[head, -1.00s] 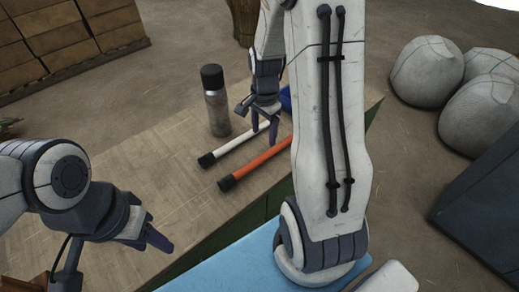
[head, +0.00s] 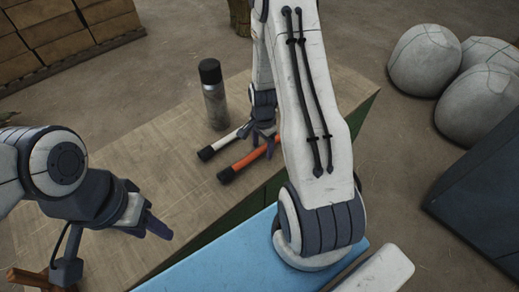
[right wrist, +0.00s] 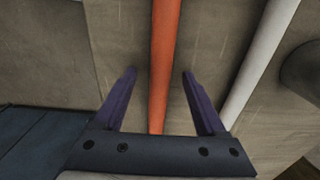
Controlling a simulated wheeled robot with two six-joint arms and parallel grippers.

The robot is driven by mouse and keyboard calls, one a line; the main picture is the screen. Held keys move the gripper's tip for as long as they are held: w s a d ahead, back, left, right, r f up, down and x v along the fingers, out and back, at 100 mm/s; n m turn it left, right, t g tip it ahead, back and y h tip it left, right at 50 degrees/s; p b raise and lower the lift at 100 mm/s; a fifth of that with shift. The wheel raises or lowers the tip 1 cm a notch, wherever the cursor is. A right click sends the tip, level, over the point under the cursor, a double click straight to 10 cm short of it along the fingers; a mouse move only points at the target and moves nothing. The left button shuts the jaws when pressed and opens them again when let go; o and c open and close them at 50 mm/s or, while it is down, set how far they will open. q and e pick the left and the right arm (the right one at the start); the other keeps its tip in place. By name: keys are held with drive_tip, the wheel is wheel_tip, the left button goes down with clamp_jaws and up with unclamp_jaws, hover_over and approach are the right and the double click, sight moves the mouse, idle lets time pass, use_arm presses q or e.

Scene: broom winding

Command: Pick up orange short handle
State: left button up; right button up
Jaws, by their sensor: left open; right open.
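The orange short handle (head: 240,164) lies on the table with its black end cap toward the lower left. Its far part is hidden behind my right arm and gripper. In the right wrist view the orange handle (right wrist: 162,65) runs between the two open fingers of my right gripper (right wrist: 160,100), apart from both. In the head view my right gripper (head: 262,138) is over the handle, low near the table. My left gripper (head: 150,220) is over the table's near left part, away from the handle.
A white handle (head: 222,144) lies beside the orange one, also in the right wrist view (right wrist: 258,65). A grey bottle with a black cap (head: 215,100) stands behind it. The wooden table (head: 130,165) is clear at left. Pale sacks (head: 425,60) sit at right.

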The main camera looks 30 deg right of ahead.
clamp_jaws()
drive_tip(key=shift+r, duration=0.1)
idle(0.3)
